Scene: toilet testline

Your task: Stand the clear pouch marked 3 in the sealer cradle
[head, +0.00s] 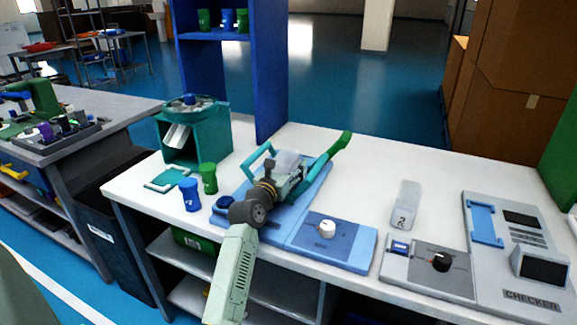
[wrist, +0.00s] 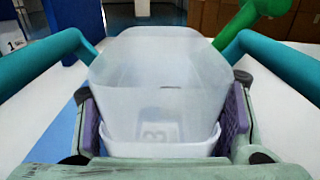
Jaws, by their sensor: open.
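The clear pouch marked 3 (wrist: 160,85) stands upright between the purple pads of my gripper (wrist: 163,130), its mark low on the near face. It also shows in the head view (head: 287,157), above the blue sealer base. My gripper (head: 285,174) is open around the pouch, with a pad at either side; I cannot tell whether the pads touch it. A whitish rim (wrist: 160,149) surrounds the pouch's lower end and may be the sealer cradle. The cradle is otherwise hidden by my arm and the pouch. Teal sealer bars (wrist: 285,70) flank the pouch.
A blue cup (head: 189,195) and a green cup (head: 208,178) stand left of the sealer. A long green lever (head: 335,148) rises just right of my gripper. The checker (head: 515,250) is far right.

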